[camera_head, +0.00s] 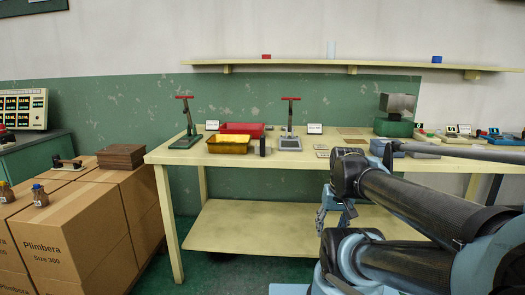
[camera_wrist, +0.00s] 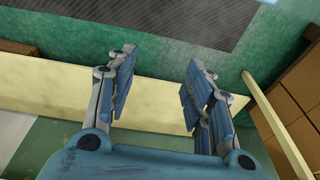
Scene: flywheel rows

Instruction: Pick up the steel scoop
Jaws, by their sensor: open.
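My gripper (camera_wrist: 160,75) is open, with nothing between its fingers in the wrist view. In the head view my gripper (camera_head: 330,208) hangs in front of the table, below the level of its top. A grey metallic piece (camera_head: 397,104) sits on a green base (camera_head: 393,127) at the back right of the table (camera_head: 230,160). I cannot tell whether that piece is the steel scoop. No scoop is clearly seen elsewhere, and my arm hides part of the table's right side.
Two upright stands with red handles (camera_head: 185,120) (camera_head: 290,120), a yellow tray (camera_head: 228,146) and a red tray (camera_head: 243,129) stand on the table. Cardboard boxes (camera_head: 75,235) are stacked at left. A wall shelf (camera_head: 350,64) runs above. The lower shelf (camera_head: 240,225) looks bare.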

